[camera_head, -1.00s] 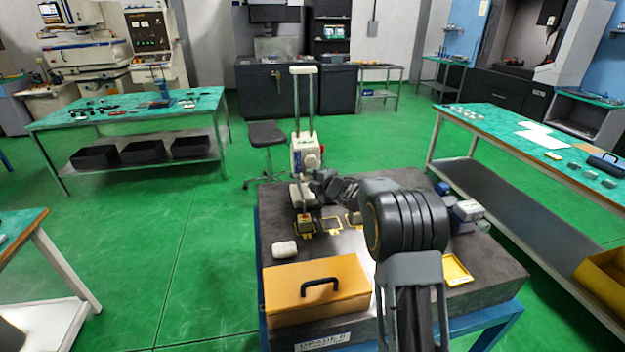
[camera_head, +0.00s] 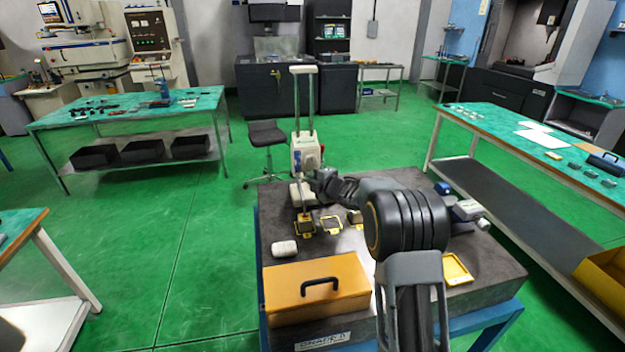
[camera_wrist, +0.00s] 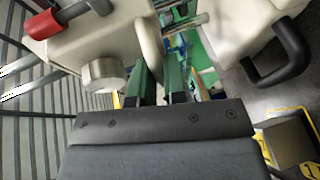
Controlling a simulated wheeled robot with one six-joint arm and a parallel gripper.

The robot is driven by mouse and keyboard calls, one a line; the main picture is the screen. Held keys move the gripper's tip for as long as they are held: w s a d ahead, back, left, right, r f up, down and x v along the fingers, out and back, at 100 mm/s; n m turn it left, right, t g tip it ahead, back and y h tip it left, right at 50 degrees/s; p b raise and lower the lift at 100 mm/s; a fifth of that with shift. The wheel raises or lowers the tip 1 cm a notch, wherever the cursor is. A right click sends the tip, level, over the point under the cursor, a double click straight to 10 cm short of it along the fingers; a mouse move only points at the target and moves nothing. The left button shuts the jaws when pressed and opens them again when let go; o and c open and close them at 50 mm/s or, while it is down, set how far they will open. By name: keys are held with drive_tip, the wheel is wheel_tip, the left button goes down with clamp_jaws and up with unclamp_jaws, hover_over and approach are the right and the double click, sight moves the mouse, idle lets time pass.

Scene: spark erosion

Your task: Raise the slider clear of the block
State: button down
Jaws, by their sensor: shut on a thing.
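The slider (camera_head: 306,153) is a white housing on the twin upright columns of a tall height gauge at the back of the dark plate. In the wrist view the slider (camera_wrist: 95,45) fills the upper left, with a red-tipped lever and a round metal knob. My gripper (camera_wrist: 162,70) has its green fingers close together against the slider's white edge; what lies between them is mostly hidden. A small block (camera_head: 305,224) with yellow marking stands under the gauge's thin probe. I cannot tell whether the probe tip touches it.
The gauge's white base (camera_wrist: 235,35) with a black handle is close on the right in the wrist view. An orange case (camera_head: 317,290), a white roll (camera_head: 284,249) and a yellow tray (camera_head: 457,269) stand on the plate. More yellow-marked places lie right of the block.

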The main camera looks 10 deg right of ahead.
sight(311, 162)
wheel_tip(311, 162, up, 6)
drive_tip(key=p, duration=0.3)
drive_tip(key=shift+f, duration=0.1)
drive_tip(key=c, duration=1.2)
unclamp_jaws()
drive_tip(key=shift+o, duration=0.2)
drive_tip(key=b+v, duration=0.2)
drive_tip(key=v, duration=1.1)
drive_tip(key=shift+s+d, duration=0.2)
drive_tip(key=shift+s, duration=0.15)
